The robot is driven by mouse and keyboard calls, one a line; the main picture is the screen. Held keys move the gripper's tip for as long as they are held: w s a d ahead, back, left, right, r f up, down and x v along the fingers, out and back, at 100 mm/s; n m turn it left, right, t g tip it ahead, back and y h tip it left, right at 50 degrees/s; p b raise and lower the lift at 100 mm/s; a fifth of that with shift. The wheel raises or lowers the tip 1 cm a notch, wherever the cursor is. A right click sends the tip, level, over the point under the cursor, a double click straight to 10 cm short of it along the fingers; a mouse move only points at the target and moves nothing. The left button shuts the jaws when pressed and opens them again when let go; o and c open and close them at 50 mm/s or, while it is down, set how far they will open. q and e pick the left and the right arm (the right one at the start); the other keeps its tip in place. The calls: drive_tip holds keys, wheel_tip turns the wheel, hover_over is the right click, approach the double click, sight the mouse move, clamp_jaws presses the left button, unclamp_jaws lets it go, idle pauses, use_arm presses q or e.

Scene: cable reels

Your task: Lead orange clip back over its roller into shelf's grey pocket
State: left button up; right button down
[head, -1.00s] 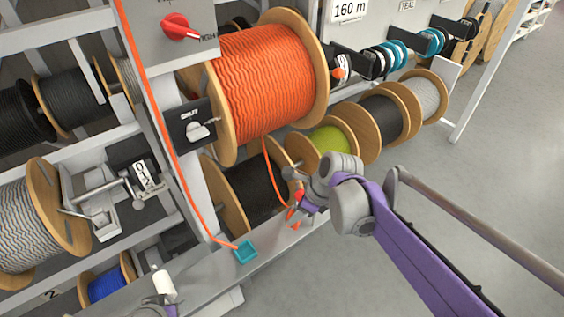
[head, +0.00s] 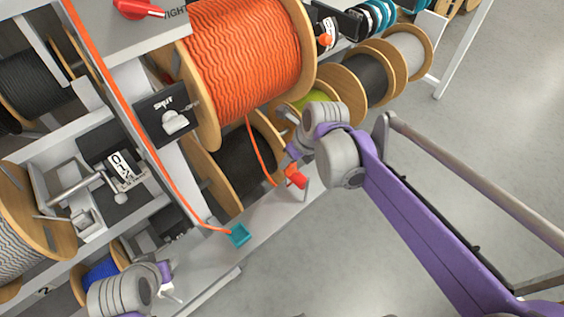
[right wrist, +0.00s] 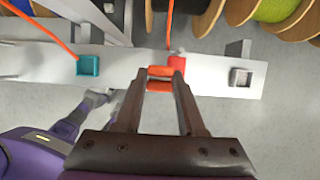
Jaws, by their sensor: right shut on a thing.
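The orange clip (right wrist: 160,72) is between the fingertips of my right gripper (right wrist: 160,80), which is shut on it just above the shelf edge. An orange cable (head: 259,155) runs from the big orange reel (head: 243,65) down to the clip area. A red-orange block (right wrist: 177,62) is close beside the right fingertips; I cannot tell if it touches them. The grey pocket (right wrist: 240,77) is on the shelf, right of the gripper in the right wrist view. I cannot make out the roller clearly. My left gripper (head: 170,286) is low at the left, its fingertips unclear.
A teal pocket (head: 238,235) sits on the shelf (head: 215,262), with a second orange cable (head: 140,120) leading to it. Reels of dark (head: 365,78) and pale (head: 408,52) cable stand behind my right arm. Open floor lies in front.

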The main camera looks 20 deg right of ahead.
use_arm(q)
drive_tip(key=shift+f, duration=0.1)
use_arm(e)
drive_tip(key=w+d, duration=0.4)
drive_tip(key=d, duration=0.6)
drive_tip(key=shift+w+d, duration=0.15)
drive_tip(key=shift+w, duration=0.1)
idle(0.3)
